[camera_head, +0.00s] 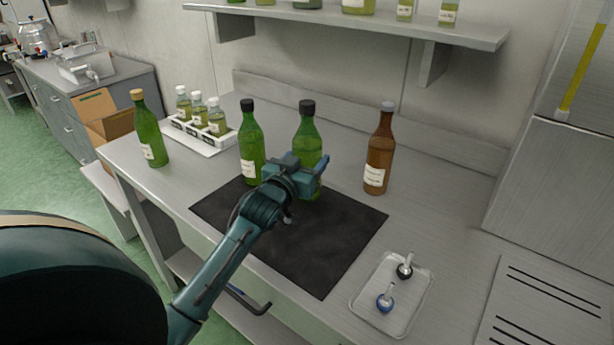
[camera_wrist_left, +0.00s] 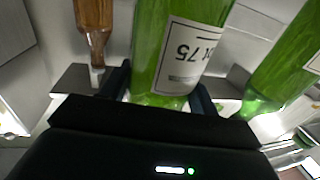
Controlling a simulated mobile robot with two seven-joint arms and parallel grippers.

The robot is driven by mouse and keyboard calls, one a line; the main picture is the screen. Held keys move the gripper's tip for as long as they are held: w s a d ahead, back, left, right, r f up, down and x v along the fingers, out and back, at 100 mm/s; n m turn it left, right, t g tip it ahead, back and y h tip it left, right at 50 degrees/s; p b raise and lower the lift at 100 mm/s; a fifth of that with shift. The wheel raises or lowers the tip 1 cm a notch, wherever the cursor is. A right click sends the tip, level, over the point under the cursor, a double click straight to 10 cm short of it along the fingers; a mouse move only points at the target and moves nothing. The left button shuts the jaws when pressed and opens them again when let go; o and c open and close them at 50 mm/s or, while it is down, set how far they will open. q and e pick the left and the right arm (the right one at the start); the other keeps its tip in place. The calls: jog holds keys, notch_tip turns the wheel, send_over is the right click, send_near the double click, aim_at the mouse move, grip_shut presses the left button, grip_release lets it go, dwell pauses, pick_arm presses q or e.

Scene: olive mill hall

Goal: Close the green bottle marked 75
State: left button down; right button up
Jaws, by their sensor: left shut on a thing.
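The green bottle marked 75 (camera_head: 307,134) stands upright at the back of the dark mat (camera_head: 330,243), with a black cap (camera_head: 307,106) on its neck. I cannot tell how tightly the cap sits. In the left wrist view the bottle (camera_wrist_left: 172,62) fills the middle, with its white label reading 75 upside down. My left gripper (camera_head: 304,176) is shut around the bottle's body, one finger on each side; its fingers also show in the left wrist view (camera_wrist_left: 160,92). My right gripper is not in view.
Another black-capped green bottle (camera_head: 250,145) stands close left, a brown bottle (camera_head: 380,150) to the right. A tan-topped green bottle (camera_head: 148,130) stands far left, near a rack (camera_head: 185,127) of small bottles. A tray (camera_head: 365,307) holds two stoppers (camera_head: 404,270). The mat's front is clear.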

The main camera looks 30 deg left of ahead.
pick_arm(q)
jog(key=shift+r, duration=0.15)
notch_tip(320, 180, down, 4)
jog(key=shift+r, duration=0.1)
dwell(0.4)
jog(key=shift+f, duration=0.2)
jog(key=shift+c, duration=2)
grip_release()
jog(key=shift+f, duration=0.1)
